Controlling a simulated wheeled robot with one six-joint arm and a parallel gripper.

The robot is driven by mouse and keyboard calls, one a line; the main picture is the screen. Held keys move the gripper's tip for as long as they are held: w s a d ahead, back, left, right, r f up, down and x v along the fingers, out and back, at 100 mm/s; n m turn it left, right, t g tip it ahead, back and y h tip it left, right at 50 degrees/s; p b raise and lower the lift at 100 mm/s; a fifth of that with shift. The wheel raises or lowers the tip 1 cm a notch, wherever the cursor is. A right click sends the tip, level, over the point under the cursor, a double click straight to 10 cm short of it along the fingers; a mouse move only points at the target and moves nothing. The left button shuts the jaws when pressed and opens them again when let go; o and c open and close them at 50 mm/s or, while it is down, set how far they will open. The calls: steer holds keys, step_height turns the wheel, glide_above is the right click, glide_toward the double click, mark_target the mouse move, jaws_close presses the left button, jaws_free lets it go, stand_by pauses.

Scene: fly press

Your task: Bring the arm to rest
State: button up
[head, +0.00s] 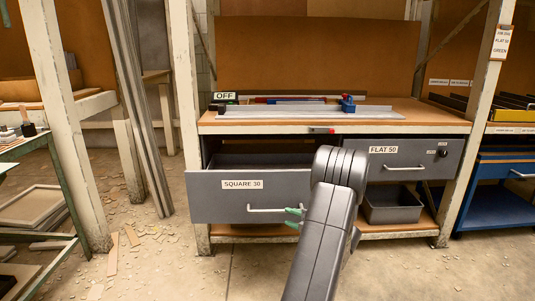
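My arm (328,225) reaches up from the bottom of the head view, bends at a dark ribbed joint and hides most of my gripper. Green fingertip parts of my gripper (295,216) show left of the arm, at the right end of the handle (266,210) of the SQUARE 30 drawer (220,199). I cannot tell whether they touch the handle or how far apart they are. The SQUARE 30 drawer is pulled out from the bench. The FLAT 50 drawer (405,166) beside it is shut.
A grey bin (391,205) sits on the lower shelf. A rack post (70,125) stands left, a blue cabinet (495,190) right. Scraps litter the floor at left.

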mark_target(274, 211)
steer(key=b+x, duration=0.2)
steer(key=x, duration=0.6)
steer(key=shift+w+a, duration=0.15)
steer(key=shift+w, duration=0.05)
steer(key=shift+w+a, duration=0.1)
steer(key=shift+w, duration=0.2)
